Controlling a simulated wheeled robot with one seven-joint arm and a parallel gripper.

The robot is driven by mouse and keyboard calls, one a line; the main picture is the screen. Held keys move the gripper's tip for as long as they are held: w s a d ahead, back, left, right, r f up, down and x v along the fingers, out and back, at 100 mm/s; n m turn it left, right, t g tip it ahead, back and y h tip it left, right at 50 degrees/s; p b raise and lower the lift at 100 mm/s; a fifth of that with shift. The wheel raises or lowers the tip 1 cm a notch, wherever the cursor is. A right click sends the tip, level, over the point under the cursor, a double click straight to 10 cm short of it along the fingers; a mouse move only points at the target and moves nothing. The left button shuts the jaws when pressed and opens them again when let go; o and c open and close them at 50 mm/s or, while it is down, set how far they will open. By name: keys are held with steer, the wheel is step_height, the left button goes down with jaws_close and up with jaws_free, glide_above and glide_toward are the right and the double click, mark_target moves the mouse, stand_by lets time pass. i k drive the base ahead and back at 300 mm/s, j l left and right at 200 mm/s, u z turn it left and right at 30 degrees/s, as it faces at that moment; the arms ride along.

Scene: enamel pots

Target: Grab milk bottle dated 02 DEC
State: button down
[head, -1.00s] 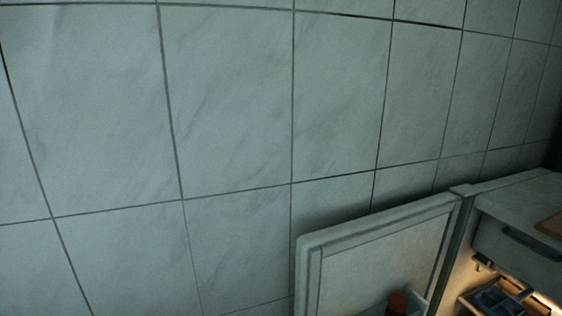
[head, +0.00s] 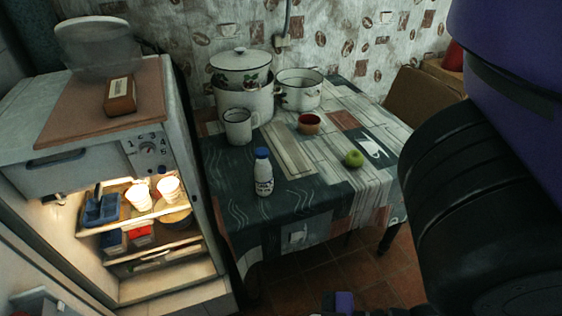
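A white milk bottle (head: 264,177) with a blue cap stands upright on the table (head: 232,205), near its left front corner. Dark print shows on its front, too small to read, so I cannot tell its date. No other milk bottle is clearly seen. A large purple and black part of my arm fills the right side of the head view. A small purple and black piece shows at the bottom edge. I cannot make out gripper fingers in the head view.
The open, lit fridge (head: 165,285) stands left of the table, with white cups and blue containers inside. Enamel pots (head: 299,92), a white mug (head: 238,126), a brown cup (head: 309,124) and a green apple (head: 354,158) are on the table. Tiled floor is clear in front.

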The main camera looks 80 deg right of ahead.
mark_target(262, 170)
steer(key=z, duration=1.2)
